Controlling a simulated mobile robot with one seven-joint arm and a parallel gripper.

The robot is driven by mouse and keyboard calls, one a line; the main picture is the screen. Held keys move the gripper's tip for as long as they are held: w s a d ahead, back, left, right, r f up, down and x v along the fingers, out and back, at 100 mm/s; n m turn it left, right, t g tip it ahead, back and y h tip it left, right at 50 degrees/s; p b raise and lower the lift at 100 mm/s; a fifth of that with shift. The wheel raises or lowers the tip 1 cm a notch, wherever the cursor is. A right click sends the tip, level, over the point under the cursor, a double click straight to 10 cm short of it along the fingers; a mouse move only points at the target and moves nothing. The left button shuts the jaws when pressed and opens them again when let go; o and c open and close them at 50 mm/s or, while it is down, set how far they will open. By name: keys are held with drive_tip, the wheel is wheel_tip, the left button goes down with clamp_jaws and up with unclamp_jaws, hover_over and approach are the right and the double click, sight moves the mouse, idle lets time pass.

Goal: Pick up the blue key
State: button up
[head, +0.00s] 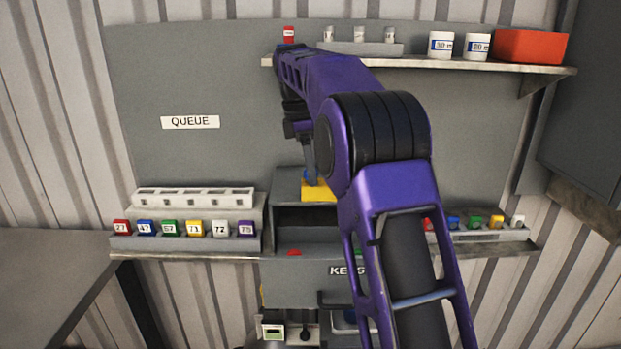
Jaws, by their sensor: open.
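My gripper (307,152) points down at the centre, above a yellow block (318,190) on top of the grey box marked KEYS. It is open. A small blue piece (309,174) shows just under it at the yellow block; I cannot tell whether this is the blue key or whether the fingers are around it. My forearm hides part of this spot. A blue item (454,222) also sits in the right-hand rack, between red and green ones. A blue numbered block (146,228) stands in the left-hand rack.
The upper shelf (470,64) holds white tubs, a red bin (530,46), small vials and a red item. A white slotted strip (195,197) lies behind the left row of numbered blocks. My arm covers the right side of the grey box (290,275). The panel under the QUEUE sign is clear.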

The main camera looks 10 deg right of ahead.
clamp_jaws()
idle(0.4)
drive_tip(key=shift+r, duration=1.25)
drive_tip(key=s+a+r+b, duration=0.1)
drive_tip(key=s+a+b, duration=0.1)
drive_tip(key=s, duration=0.7)
drive_tip(key=s+a+b, duration=0.2)
drive_tip(key=s, duration=0.6)
wheel_tip(320, 180, up, 6)
drive_tip(key=p, duration=0.4)
drive_tip(key=shift+s+d+r, duration=0.25)
drive_tip(key=shift+s, duration=0.1)
